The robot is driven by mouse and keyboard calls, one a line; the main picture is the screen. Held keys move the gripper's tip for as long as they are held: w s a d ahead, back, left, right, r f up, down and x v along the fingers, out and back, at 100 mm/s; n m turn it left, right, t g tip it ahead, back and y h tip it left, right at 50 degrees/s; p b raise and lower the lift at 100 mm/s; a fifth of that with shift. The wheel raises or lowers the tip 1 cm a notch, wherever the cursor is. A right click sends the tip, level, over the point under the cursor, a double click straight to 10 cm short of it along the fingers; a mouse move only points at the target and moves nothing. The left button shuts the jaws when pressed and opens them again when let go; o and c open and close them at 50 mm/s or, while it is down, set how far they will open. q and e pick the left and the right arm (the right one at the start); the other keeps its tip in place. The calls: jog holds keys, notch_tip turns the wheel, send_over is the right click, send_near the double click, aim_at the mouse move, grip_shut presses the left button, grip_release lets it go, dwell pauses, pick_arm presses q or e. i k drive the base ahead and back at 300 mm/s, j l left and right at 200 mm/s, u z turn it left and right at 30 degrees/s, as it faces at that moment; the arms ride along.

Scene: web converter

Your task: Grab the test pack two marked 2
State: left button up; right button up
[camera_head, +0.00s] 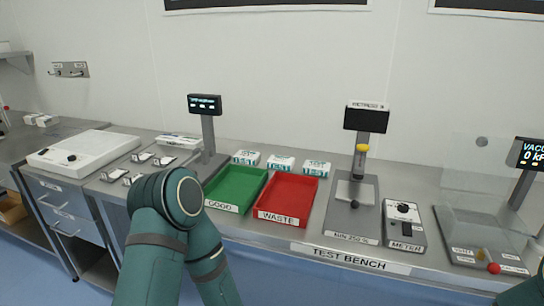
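Three small white packs with teal markings stand in a row at the back of the bench, behind the green and red trays: a left pack (246,157), a middle pack (281,163) and a right pack (316,168). Their print is too small for me to read which one is marked 2. The bent elbow of my teal left arm shows at the lower left, in front of the bench. Only a small piece of my other arm shows at the lower right corner. Neither gripper is in view.
A green tray (207,206) labelled GOOD and a red tray (259,217) labelled WASTE stand before the packs. A test stand (353,224), a meter (404,226) and a clear chamber (478,205) are to the right. A white box (84,148) lies left.

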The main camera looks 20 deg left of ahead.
aim_at(278, 162)
jog(key=i+j, duration=0.2)
jog(key=j, duration=0.15)
jog(key=i+j, duration=0.15)
jog(key=j, duration=0.25)
jog(key=i+j, duration=0.2)
jog(key=j, duration=0.15)
jog(key=i+j, duration=0.2)
jog(key=j, duration=0.2)
